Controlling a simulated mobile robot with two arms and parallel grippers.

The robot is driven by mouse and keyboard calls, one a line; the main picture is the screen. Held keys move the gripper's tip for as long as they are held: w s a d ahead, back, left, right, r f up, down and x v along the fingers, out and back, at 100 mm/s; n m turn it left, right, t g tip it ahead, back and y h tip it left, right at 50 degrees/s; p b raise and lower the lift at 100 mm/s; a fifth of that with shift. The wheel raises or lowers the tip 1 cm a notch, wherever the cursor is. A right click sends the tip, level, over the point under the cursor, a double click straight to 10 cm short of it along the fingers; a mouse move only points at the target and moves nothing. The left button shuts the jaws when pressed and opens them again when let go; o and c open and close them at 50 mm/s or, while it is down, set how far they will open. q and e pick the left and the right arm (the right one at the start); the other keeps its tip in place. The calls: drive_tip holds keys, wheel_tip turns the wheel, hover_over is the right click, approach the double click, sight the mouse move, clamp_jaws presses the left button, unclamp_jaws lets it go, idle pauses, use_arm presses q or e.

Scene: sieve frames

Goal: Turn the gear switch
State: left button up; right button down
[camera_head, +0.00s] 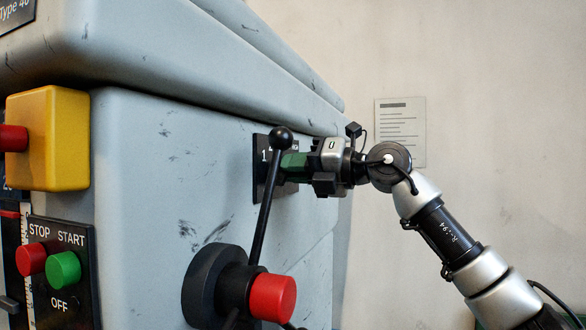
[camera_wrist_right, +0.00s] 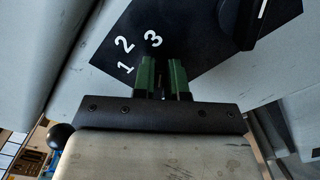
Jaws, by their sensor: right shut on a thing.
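The dark gear plate (camera_head: 262,184) is on the grey machine's side, partly hidden by my right gripper and the black lever. In the right wrist view the plate (camera_wrist_right: 107,58) shows white numbers 1, 2 and 3. My right gripper (camera_head: 287,166) reaches in from the right, its green fingers at the plate. In the right wrist view its fingers (camera_wrist_right: 163,78) are shut on the gear switch, a dark piece between them just below the 3. The switch is mostly hidden and its exact setting cannot be told. My left gripper is not in view.
A black ball-ended lever (camera_head: 265,205) rises close in front of the gripper from a hub with a red cap (camera_head: 272,297). A second black knob (camera_wrist_right: 238,22) sits near the fingers. STOP and START buttons (camera_head: 63,270) and a yellow box (camera_head: 50,135) are at left.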

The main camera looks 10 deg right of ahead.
drive_tip(key=shift+d+r, duration=0.15)
drive_tip(key=shift+r, duration=0.05)
drive_tip(key=c, duration=1.2)
unclamp_jaws()
drive_tip(key=shift+d+f, duration=0.1)
drive_tip(key=shift+o, duration=0.2)
drive_tip(key=b+v, duration=0.4)
drive_tip(key=v, duration=0.7)
